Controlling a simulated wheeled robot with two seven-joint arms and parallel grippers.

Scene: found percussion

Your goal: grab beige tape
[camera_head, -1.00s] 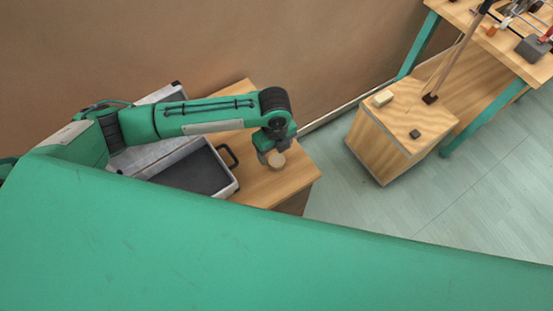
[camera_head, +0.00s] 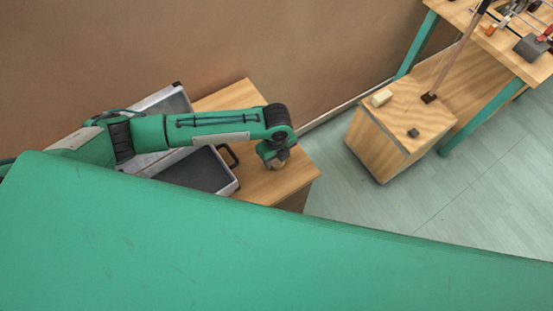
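My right gripper is not in view.
An open grey case (camera_head: 200,170) with a dark lining lies on the table left of the tape. Floor lies between.

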